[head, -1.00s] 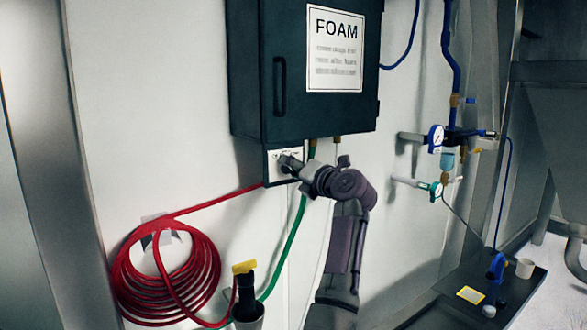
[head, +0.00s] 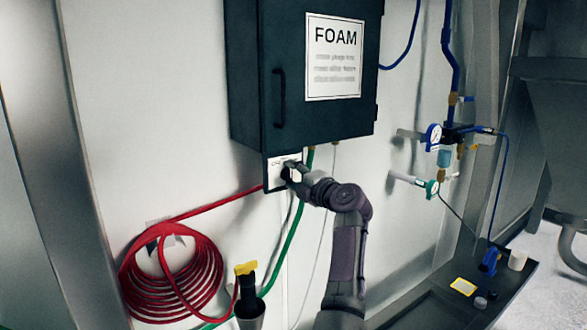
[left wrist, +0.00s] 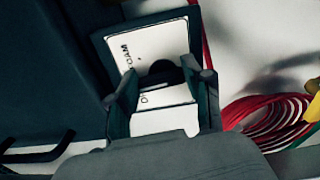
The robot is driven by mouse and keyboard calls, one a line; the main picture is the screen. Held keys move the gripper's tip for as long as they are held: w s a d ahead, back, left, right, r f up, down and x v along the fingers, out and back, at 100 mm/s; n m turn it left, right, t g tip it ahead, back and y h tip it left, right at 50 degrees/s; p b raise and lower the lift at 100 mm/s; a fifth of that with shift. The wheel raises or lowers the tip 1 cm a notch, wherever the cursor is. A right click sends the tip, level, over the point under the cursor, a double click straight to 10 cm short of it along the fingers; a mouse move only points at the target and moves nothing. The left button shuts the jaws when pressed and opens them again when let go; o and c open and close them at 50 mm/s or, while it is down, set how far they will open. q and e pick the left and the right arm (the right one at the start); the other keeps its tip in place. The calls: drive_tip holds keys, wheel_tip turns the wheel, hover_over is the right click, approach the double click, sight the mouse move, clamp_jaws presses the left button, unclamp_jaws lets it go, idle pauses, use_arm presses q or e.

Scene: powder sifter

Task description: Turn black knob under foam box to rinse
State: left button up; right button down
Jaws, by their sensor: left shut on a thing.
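The dark foam box (head: 312,80) hangs on the wall with a white FOAM sign on its door. A small white label plate (head: 271,176) sits just under it. The black knob (left wrist: 161,72) is on the plate, between my finger tips in the left wrist view. My left gripper (head: 289,171) is at the plate and shut on the knob; it also shows in the left wrist view (left wrist: 163,85). The fingers partly cover the plate's lettering, and I cannot tell which mark the knob points to. My right gripper is not in view.
A coiled red hose (head: 172,275) hangs at lower left. A green hose (head: 292,235) runs down beside my arm. A yellow-topped nozzle (head: 246,269) stands in a holder below. Gauges and blue pipes (head: 434,137) are on the right wall, above a dark bench (head: 425,308).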

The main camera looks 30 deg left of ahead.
use_arm(q)
drive_tip(key=shift+m+p, duration=0.3)
drive_tip(key=shift+m, duration=0.1)
drive_tip(key=o, duration=1.1)
drive_tip(key=shift+o, duration=0.3)
